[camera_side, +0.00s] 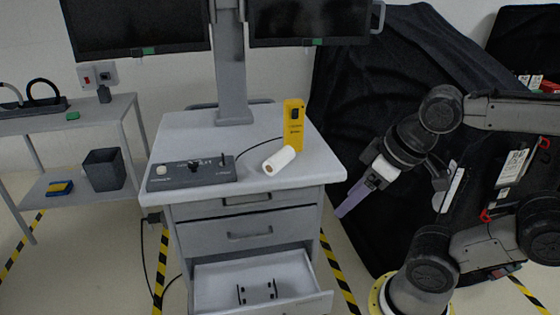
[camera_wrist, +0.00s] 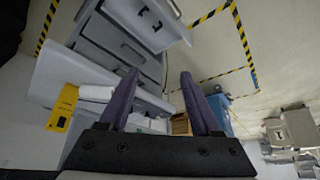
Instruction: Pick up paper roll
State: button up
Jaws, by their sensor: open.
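The paper roll (camera_side: 279,160) is a short white cylinder lying on its side on the grey cart top (camera_side: 185,130), with its open end facing front left. It also shows in the wrist view (camera_wrist: 96,93), at the left beyond my fingers. My gripper (camera_side: 340,213) has purple fingers and hangs to the right of the cart, lower than the cart top and apart from the roll. In the wrist view the two fingers (camera_wrist: 160,85) are spread, with nothing held between them.
A yellow device (camera_side: 293,125) stands right behind the roll. A dark control box (camera_side: 190,172) lies to its left, with a cable running behind the roll. The lowest drawer (camera_side: 215,275) is pulled out. Monitors (camera_side: 140,22) hang above. A black-draped cart (camera_side: 350,100) stands at the right.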

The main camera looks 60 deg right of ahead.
jog(key=w+d+r+m+h, duration=0.2)
jog(key=w+d+r+m, duration=0.2)
jog(key=w+r+m, duration=0.45)
jog(key=m+g+h, duration=0.2)
jog(key=m+h, duration=0.1)
jog(key=m, duration=0.7)
send_over(281, 155)
jog(key=s+a, duration=0.4)
jog(key=a, duration=0.2)
notch_tip(281, 155, down, 6)
jog(key=r, duration=0.1)
jog(key=shift+y, duration=0.3)
jog(key=x, duration=1)
jog(key=shift+s+d+f, duration=0.2)
jog(key=shift+d+f, duration=0.05)
jog(key=shift+f, duration=0.1)
jog(key=shift+x, duration=2.85)
jog(key=shift+f, duration=0.1)
jog(key=shift+c, duration=0.2)
grip_shut()
